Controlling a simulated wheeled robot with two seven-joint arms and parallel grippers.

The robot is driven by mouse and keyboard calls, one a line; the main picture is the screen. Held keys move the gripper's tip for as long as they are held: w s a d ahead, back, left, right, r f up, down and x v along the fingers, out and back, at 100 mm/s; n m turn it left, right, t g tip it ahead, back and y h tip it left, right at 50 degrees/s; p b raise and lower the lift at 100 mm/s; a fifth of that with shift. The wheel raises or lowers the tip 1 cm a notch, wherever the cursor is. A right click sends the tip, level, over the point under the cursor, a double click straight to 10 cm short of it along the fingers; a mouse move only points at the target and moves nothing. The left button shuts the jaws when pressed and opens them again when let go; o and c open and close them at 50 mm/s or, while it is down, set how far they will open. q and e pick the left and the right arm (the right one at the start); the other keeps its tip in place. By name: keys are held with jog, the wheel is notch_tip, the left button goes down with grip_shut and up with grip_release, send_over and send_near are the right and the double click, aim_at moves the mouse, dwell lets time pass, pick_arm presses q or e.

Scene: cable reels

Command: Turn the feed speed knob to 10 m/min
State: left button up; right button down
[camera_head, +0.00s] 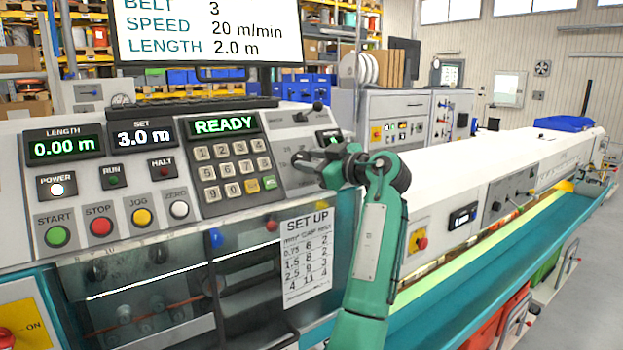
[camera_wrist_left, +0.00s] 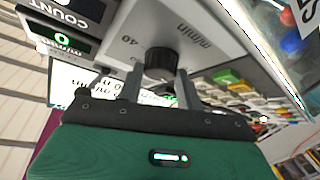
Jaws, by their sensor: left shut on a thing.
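The feed speed knob (camera_wrist_left: 160,62) is black and round in the left wrist view, on a light panel printed "40" and "m/min". My left gripper (camera_wrist_left: 158,82) has one finger on each side of it and is shut on it. The knob's pointer cannot be made out. In the head view my left gripper (camera_head: 308,160) is at the right part of the console, right of the keypad (camera_head: 233,170), and hides most of the dial. The screen (camera_head: 205,32) reads speed 20 m/min and length 2.0 m. My right gripper is not in view.
A lever (camera_head: 311,112) stands just above my gripper. The green READY display (camera_head: 224,124) and start, stop, jog and zero buttons (camera_head: 142,217) are to the left. A set-up chart (camera_head: 306,258) hangs below. A long white machine bed (camera_head: 480,165) runs off to the right.

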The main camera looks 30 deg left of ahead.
pick_arm(q)
jog(key=shift+w+f+n+g+b, duration=0.1)
jog(key=shift+n+g+b, duration=0.25)
jog(key=shift+n+g, duration=0.2)
jog(key=shift+w+r+n+g+b, duration=0.15)
jog(key=shift+n+g+b, duration=0.35)
jog(key=shift+n, duration=0.55)
jog(key=shift+r+n+g+h, duration=0.15)
jog(key=shift+n+g+h, duration=0.5)
jog(key=shift+n, duration=0.75)
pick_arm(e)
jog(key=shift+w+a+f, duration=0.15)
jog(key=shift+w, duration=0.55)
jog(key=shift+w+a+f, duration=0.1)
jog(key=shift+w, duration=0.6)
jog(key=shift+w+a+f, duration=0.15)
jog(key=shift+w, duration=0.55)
pick_arm(q)
jog(key=shift+g, duration=0.3)
jog(key=o, duration=1)
jog(key=shift+w, duration=0.1)
jog(key=shift+d, duration=0.1)
